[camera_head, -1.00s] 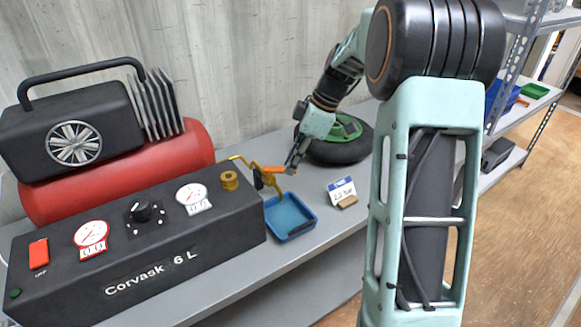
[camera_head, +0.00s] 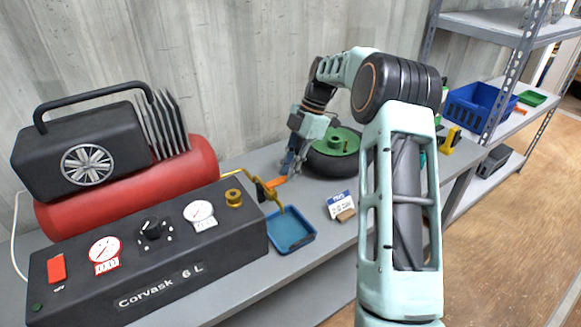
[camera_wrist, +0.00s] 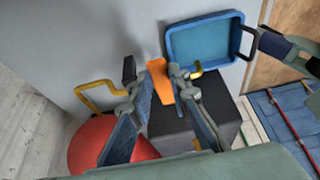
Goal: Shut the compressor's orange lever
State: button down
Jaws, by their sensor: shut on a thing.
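The compressor (camera_head: 125,165) stands at the left, with a red tank and a black control box marked Corvask 6 L. A yellow pipe (camera_head: 240,175) sticks out from its right end. The orange lever (camera_head: 277,182) sits on that pipe, its far end at my gripper (camera_head: 290,168). In the wrist view the orange lever (camera_wrist: 161,80) lies between the two fingertips of my gripper (camera_wrist: 156,88), which is shut on it. The fingers hide part of the lever and pipe. I cannot tell the lever's exact angle to the pipe.
A blue tray (camera_head: 313,236) lies just below the pipe. A small card sign (camera_head: 341,204) stands right of it. A black wheel with a green hub (camera_head: 335,165) lies close behind my gripper. A blue crate (camera_head: 480,107) is on the shelf at right.

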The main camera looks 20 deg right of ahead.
dwell(0.4)
jog(key=c, duration=1.8)
grip_release()
jog(key=v, duration=1.2)
jog(key=shift+w+a+r, duration=0.1)
jog(key=shift+r, duration=0.05)
